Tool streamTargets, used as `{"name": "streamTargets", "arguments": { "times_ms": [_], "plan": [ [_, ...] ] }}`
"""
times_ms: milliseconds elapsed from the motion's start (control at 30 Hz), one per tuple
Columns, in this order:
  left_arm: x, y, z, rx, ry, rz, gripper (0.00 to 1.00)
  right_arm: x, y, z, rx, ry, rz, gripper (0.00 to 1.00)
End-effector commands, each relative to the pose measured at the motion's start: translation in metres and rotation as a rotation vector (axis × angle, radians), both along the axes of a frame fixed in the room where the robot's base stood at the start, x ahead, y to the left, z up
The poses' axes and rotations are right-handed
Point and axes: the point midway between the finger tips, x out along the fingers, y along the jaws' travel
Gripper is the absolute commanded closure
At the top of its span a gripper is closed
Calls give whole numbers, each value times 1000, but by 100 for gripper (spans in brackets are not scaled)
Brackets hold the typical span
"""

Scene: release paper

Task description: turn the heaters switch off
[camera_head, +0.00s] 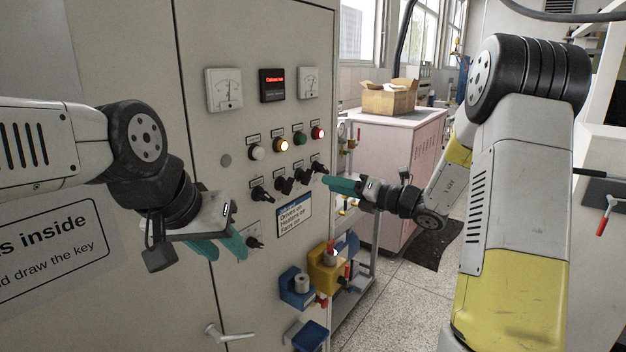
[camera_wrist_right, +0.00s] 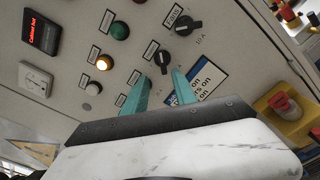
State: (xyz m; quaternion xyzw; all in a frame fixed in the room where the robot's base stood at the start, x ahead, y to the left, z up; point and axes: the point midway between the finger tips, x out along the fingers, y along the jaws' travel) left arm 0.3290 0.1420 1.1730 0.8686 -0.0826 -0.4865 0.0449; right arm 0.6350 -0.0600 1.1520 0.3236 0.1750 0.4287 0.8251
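A row of black rotary switches is on the grey panel. The fans switch (camera_wrist_right: 182,25) has a readable label in the right wrist view. The switch beside it (camera_wrist_right: 158,54), probably the heaters switch, also shows in the head view (camera_head: 301,177); its label is too small to read. My right gripper (camera_wrist_right: 160,82) is open, with its two teal fingers apart and the probable heaters switch just beyond the gap between the tips. It also shows in the head view (camera_head: 328,182), close to the panel. My left gripper (camera_head: 222,250) is open and empty, in front of the panel.
Above the switches are several round lamps, a lit yellow one (camera_head: 281,145) among them, a red display (camera_head: 272,85) and dial gauges. A blue-edged notice (camera_head: 294,214) sits below the switches. Blue and yellow holders (camera_head: 325,270) jut out lower down.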

Motion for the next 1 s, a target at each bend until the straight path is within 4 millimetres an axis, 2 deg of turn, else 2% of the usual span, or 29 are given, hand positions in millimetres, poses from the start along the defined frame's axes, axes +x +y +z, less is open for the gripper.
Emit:
{"name": "streamTargets", "arguments": {
  "times_ms": [133, 500, 667, 900, 933, 1000],
  "plan": [
    [0, 0, 0, 0, 0, 0, 64, 13, 5, -3, 33, 22, -20, 67],
    [0, 0, 0, 0, 0, 0, 64, 45, 50, -2, 29, 20, -19, 67],
    [0, 0, 0, 0, 0, 0, 64, 51, 59, -3, 28, 20, -21, 67],
    [0, 0, 0, 0, 0, 0, 64, 52, 59, -2, 29, 20, -21, 67],
    [0, 0, 0, 0, 0, 0, 64, 52, 59, -2, 29, 20, -21, 69],
    [0, 0, 0, 0, 0, 0, 64, 52, 59, -2, 28, 19, -21, 83]
  ]
}}
